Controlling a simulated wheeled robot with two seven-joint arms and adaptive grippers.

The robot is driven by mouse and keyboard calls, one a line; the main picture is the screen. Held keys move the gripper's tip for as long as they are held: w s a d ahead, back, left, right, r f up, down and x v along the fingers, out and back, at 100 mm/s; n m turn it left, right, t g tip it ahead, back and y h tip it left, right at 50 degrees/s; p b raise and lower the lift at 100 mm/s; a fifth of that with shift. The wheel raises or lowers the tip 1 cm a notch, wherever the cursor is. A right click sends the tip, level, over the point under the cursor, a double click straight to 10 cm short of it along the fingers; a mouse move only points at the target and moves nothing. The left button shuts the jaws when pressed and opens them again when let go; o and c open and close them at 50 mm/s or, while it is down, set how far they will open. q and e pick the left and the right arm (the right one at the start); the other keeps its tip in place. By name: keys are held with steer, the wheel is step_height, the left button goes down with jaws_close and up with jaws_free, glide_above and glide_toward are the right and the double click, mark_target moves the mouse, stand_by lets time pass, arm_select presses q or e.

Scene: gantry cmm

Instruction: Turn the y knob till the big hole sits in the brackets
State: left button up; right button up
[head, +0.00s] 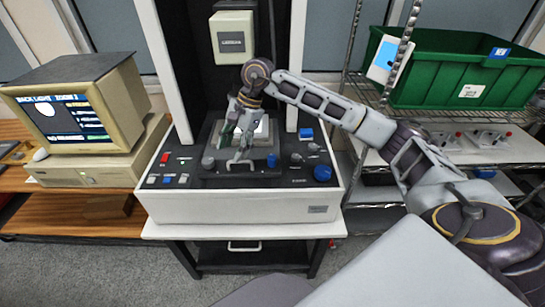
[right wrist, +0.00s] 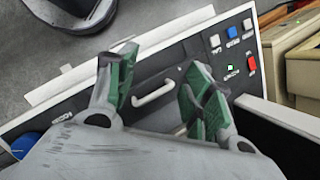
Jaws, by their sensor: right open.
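My right gripper (head: 237,148) is open and points down over the stage on the measuring machine's control desk (head: 240,206). A blue knob (head: 322,173) is at the desk's right; a blue knob also shows at the wrist view's left edge (right wrist: 24,144). I cannot read which is the y knob. The monitor (head: 68,118) shows a white disc at its upper left; brackets are not clear. My left gripper is not in view.
Switches and a red button (head: 165,157) line the desk's left side. A white column (head: 166,65) stands at the back left. A green crate (head: 440,75) sits on the wire shelf at right. The computer's wooden table stands at left.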

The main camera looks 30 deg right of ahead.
mark_target(273, 156)
steer(key=d+r+h, duration=0.3)
steer(key=d+h, duration=0.1)
steer(key=d, duration=0.9)
steer(key=shift+d+r+g+h, duration=0.15)
steer(key=shift+d+g+h, duration=0.15)
steer(key=shift+h, duration=0.1)
steer(key=shift+a+f, duration=0.1)
steer(key=shift+f, duration=0.1)
steer(key=shift+f+p, duration=0.9)
steer(key=shift+f, duration=5.85)
steer(key=c, duration=1)
steer(key=shift+m+b, duration=0.3)
steer(key=shift+m, duration=0.1)
